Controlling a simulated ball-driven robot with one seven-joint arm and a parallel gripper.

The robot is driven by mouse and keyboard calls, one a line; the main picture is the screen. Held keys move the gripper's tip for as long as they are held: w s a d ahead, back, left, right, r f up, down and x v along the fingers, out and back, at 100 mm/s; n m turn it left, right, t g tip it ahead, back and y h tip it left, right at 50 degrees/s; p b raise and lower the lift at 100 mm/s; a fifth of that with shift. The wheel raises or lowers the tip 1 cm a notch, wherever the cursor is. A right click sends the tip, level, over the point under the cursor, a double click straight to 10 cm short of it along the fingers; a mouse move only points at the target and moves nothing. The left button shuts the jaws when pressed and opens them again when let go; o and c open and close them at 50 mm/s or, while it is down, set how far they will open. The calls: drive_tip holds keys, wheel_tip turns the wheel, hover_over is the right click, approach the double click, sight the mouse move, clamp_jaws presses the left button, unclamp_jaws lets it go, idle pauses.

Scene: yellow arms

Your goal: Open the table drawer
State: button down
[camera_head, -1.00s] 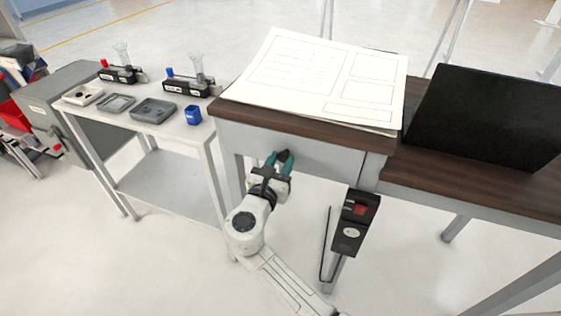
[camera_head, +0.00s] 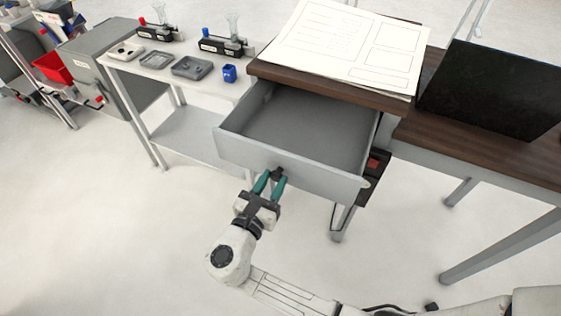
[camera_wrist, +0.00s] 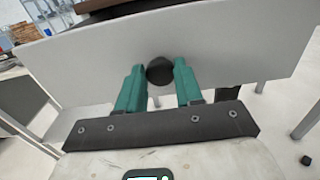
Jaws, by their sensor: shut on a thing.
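The grey table drawer (camera_head: 238,150) is pulled well out from under the dark wooden tabletop (camera_head: 330,86) in the head view, and its inside looks empty. Its black round knob (camera_head: 278,172) is on the front panel. My gripper (camera_head: 270,183) is shut on the knob, with one green finger on each side. In the wrist view the drawer front (camera_wrist: 225,50) crosses the picture, and the knob (camera_wrist: 160,70) sits between the fingertips of my gripper (camera_wrist: 160,76).
White paper sheets (camera_head: 345,45) and a black laptop-like panel (camera_head: 490,90) lie on the tabletops. A black box with a red switch (camera_head: 375,165) hangs right of the drawer. A white side table (camera_head: 150,68) with trays stands left. The floor in front is clear.

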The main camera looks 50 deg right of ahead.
drive_tip(key=shift+s+a, duration=0.15)
drive_tip(key=shift+a, duration=0.4)
drive_tip(key=c, duration=0.8)
unclamp_jaws()
drive_tip(key=b+v, duration=0.1)
drive_tip(key=v, duration=0.9)
drive_tip(key=shift+s+a+b, duration=0.15)
drive_tip(key=shift+a+b, duration=0.15)
drive_tip(key=shift+a, duration=0.05)
